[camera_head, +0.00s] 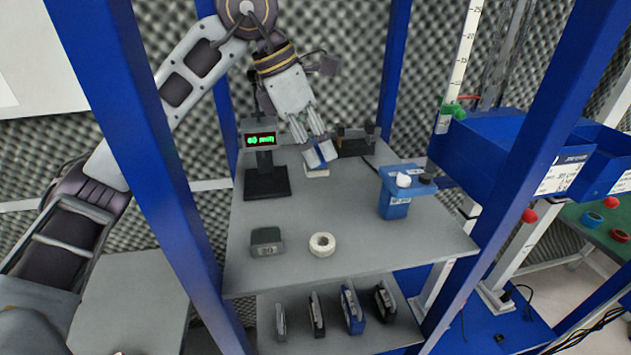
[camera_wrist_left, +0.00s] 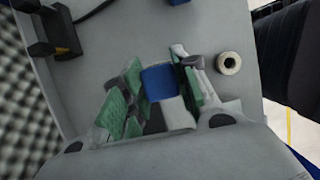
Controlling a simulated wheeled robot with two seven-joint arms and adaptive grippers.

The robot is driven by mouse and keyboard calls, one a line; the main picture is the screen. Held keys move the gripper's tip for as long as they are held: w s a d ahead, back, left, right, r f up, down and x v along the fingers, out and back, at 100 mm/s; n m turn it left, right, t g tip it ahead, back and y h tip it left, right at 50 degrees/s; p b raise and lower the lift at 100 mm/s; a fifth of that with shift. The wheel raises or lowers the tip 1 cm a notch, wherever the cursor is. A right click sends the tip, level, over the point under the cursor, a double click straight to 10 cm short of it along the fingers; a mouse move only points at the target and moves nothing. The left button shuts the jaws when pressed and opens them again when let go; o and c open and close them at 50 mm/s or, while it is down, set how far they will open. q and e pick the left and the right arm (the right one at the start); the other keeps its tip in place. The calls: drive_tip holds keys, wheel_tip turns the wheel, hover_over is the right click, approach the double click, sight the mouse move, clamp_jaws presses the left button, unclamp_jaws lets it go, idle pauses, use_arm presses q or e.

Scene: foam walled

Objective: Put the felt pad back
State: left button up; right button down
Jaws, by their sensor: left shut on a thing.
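My left gripper (camera_head: 317,143) reaches down over the back of the grey shelf. It is shut on a small blue and white block (camera_head: 322,155), which I take to be the felt pad. The block is tilted in the head view. In the left wrist view its blue face (camera_wrist_left: 158,82) shows between the green-padded fingers (camera_wrist_left: 155,90), with a white part (camera_wrist_left: 178,114) nearer the palm. A pale flat piece (camera_head: 316,173) shows just under the block; I cannot tell whether they touch or are one thing. My right gripper is not in view.
A black stand with a green-lit display (camera_head: 260,141) is left of the gripper. A dark device (camera_head: 355,142) stands behind right. A blue box with knobs (camera_head: 396,198), a white ring (camera_head: 322,244) and a grey block (camera_head: 266,242) stand on the shelf (camera_head: 350,215). Blue posts flank it.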

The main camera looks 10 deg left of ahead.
use_arm(q)
drive_tip(key=shift+f, duration=1.7)
drive_tip(key=shift+f+p, duration=0.5)
drive_tip(key=shift+f, duration=1.6)
drive_tip(key=shift+f, duration=0.1)
drive_tip(key=o, duration=0.9)
drive_tip(key=b+v, duration=0.1)
drive_tip(key=v, duration=1.1)
